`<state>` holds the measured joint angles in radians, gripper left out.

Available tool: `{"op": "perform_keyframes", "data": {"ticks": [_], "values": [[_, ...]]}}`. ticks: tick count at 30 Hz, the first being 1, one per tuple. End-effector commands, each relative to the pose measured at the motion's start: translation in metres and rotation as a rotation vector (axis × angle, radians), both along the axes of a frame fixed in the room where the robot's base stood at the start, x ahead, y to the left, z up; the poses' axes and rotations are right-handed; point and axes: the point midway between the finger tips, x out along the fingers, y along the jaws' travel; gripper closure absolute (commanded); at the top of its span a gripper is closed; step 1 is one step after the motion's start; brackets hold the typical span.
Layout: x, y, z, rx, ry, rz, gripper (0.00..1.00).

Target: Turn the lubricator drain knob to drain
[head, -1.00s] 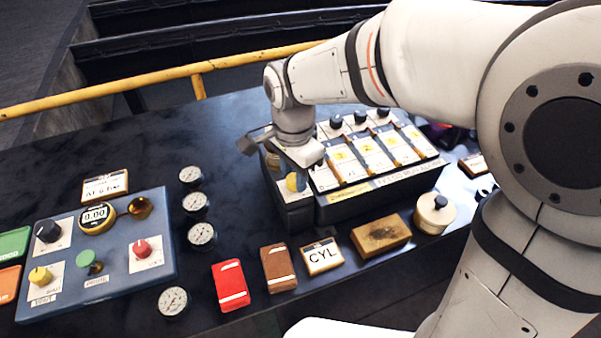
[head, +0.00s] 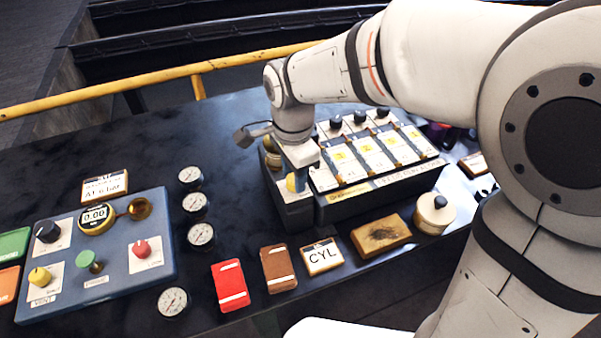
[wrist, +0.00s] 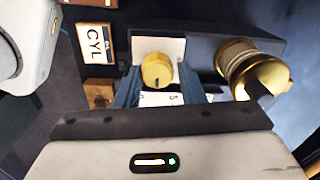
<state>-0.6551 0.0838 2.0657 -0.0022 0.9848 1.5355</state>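The yellow drain knob (head: 292,182) sits on a white plate at the left end of the dark lubricator box (head: 345,207). In the wrist view the knob (wrist: 157,70) has a dark pointer mark toward the bottom of the picture. My gripper (head: 300,180) points down over this end of the box. In the wrist view its blue fingers (wrist: 159,85) stand on either side of the knob, open, with a gap visible on both sides. Part of the knob and plate is hidden by the fingers in the head view.
A brass cup (wrist: 252,72) stands close beside the knob. A CYL sign (head: 322,256), a brown block (head: 380,235) and a red block (head: 230,285) lie in front. A blue control panel (head: 120,270) and several gauges (head: 201,234) are at left. A yellow rail (head: 150,88) runs behind.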

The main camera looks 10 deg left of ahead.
Motion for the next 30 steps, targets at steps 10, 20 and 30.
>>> {"op": "perform_keyframes", "data": {"ticks": [10,20,30], "values": [[-0.001,0.0,-0.001,-0.002,0.004,0.001,0.48],[0.0,0.0,0.024,0.0,0.001,0.001,0.48],[0.001,0.0,0.073,-0.001,0.002,0.001,0.48]]}}
